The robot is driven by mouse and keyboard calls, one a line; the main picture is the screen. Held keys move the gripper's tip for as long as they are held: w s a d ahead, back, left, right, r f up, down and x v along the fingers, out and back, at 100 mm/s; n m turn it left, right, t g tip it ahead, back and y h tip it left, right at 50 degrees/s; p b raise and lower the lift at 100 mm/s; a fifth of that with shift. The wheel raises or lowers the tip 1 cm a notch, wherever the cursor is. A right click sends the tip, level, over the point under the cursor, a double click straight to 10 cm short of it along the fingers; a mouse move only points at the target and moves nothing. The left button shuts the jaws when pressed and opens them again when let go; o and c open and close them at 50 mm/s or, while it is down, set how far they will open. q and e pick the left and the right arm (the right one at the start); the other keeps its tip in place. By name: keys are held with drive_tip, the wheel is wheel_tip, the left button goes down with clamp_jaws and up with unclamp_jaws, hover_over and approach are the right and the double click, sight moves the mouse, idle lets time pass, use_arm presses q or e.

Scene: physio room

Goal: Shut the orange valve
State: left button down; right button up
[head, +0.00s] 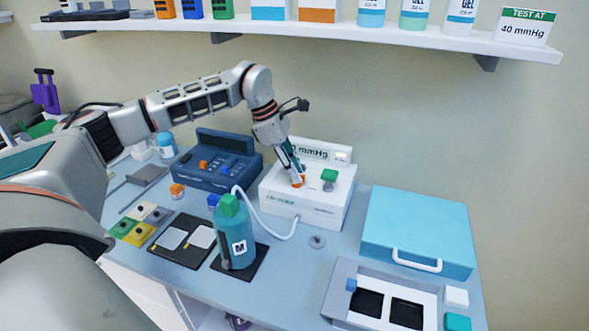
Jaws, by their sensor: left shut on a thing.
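The orange valve (298,183) sits on the top of a white box-shaped device (306,207) with a display reading "mmHg" at its back. My left gripper (297,178) reaches down from above and is shut on the orange valve; its fingers hide much of it. A green knob (329,175) stands on the same device, to the right of the gripper. My right gripper is not in view.
A blue console (213,162) stands left of the device. A turquoise case (418,228) and a grey tray (341,284) with black pads lie to the right. A wall shelf (330,34) with bottles and a "TEST AT 40 mmHg" sign hangs above. A small grey disc (317,241) lies on the table.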

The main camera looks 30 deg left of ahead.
use_arm(q)
drive_tip(key=n+t+y, duration=0.1)
drive_tip(key=n, duration=0.3)
drive_tip(key=shift+s+d, duration=0.15)
drive_tip(key=n+t+y, duration=0.1)
drive_tip(key=n, duration=0.4)
drive_tip(key=n+y, duration=0.1)
drive_tip(key=n, duration=0.1)
drive_tip(key=shift+d+n+t+y, duration=0.15)
drive_tip(key=shift+n+t+y, duration=0.15)
drive_tip(key=shift+n+y, duration=0.7)
drive_tip(key=shift+n, duration=1.1)
drive_tip(key=c, duration=2.2)
unclamp_jaws()
